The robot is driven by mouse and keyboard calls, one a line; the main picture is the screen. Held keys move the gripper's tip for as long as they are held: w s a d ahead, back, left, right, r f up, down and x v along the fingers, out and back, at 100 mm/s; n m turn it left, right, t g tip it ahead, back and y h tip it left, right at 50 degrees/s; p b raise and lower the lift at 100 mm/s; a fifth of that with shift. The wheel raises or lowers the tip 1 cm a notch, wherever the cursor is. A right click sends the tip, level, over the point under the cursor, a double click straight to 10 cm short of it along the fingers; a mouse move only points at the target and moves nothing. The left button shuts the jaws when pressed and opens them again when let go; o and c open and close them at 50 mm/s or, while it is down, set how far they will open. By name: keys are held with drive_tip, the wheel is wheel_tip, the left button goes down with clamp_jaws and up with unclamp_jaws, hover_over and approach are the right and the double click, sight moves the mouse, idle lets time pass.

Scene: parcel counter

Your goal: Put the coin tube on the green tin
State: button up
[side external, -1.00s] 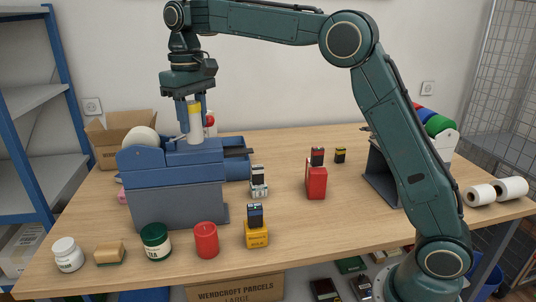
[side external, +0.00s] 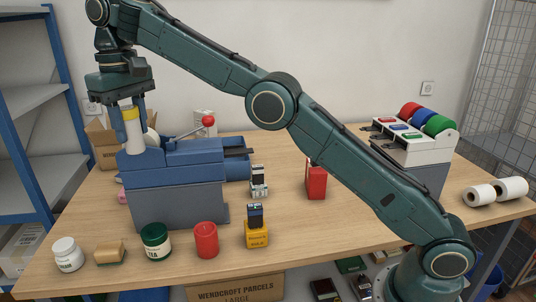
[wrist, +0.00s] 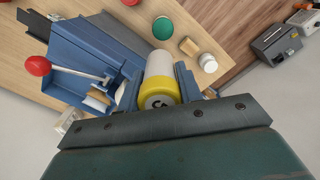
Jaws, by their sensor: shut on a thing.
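The coin tube (side external: 134,131), a white cylinder with a yellow end, is gripped upright between the fingers of my gripper (side external: 132,124). It also shows close up in the wrist view (wrist: 160,64), yellow end nearest the camera. In the side view, the tube overlaps the left end of the blue machine; whether it touches cannot be told. The green tin (side external: 156,245), round with a pale label, stands upright on the table in front of the machine. In the wrist view its round green top (wrist: 162,28) lies beyond the tube, apart from it. Its top looks bare.
The tall blue-grey machine (side external: 180,200) with a red-knobbed lever (side external: 208,121) stands behind the tin. A sponge (side external: 110,253) and white bottle (side external: 68,255) are left of the tin; a red cylinder (side external: 206,240) and yellow block (side external: 256,235) are right. The table's right middle is mostly clear.

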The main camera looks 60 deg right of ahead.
drive_tip(key=shift+a, duration=0.45)
drive_tip(key=shift+f, duration=0.15)
hover_over(153, 230)
wheel_tip(153, 230, down, 16)
drive_tip(key=shift+r, duration=0.25)
idle(0.7)
drive_tip(key=shift+f, duration=2.1)
drive_tip(key=shift+f, duration=0.15)
drive_tip(key=o, duration=1.1)
